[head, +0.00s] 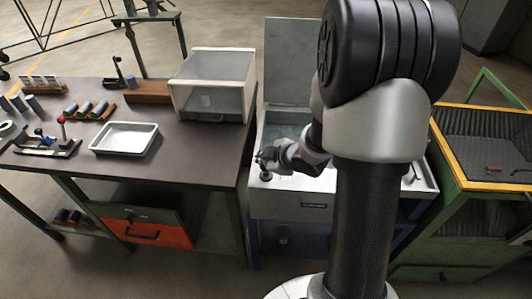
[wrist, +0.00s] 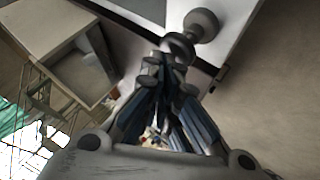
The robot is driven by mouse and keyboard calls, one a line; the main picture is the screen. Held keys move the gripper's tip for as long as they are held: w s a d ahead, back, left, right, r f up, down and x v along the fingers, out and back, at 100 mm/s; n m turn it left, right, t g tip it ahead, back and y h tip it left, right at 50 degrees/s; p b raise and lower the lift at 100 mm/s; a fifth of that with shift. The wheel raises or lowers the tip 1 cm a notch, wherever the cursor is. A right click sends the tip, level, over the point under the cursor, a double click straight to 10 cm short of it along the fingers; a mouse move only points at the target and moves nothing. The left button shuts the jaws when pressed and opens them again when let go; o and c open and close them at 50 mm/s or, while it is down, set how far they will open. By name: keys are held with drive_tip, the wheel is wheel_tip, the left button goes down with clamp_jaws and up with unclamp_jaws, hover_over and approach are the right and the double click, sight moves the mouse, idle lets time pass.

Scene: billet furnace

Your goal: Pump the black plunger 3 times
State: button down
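The black plunger (head: 266,175) stands at the front left corner of the pale metal bench unit. In the head view its upper part is partly hidden behind my gripper (head: 263,158), which is close above it. In the wrist view a dark round knob and a ring below it, which look like the plunger (wrist: 201,24), show just beyond my gripper's fingertips (wrist: 165,66). The fingers converge and look shut, with nothing seen between them. I cannot tell whether a fingertip touches the plunger.
A dark table (head: 188,150) stands left of the unit with a white tray (head: 124,138), a clear-fronted box (head: 213,85) and a red-knobbed lever fixture (head: 50,147). A raised panel (head: 289,60) stands behind the unit. A yellow-edged green cart (head: 447,165) is on the right.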

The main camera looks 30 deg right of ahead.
sight(264, 166)
drive_tip(key=shift+s+f, duration=0.1)
drive_tip(key=shift+s, duration=0.05)
wheel_tip(264, 166, up, 6)
drive_tip(key=p, duration=0.5)
drive_tip(key=shift+p, duration=0.4)
drive_tip(key=shift+w+r, duration=0.2)
idle(1.1)
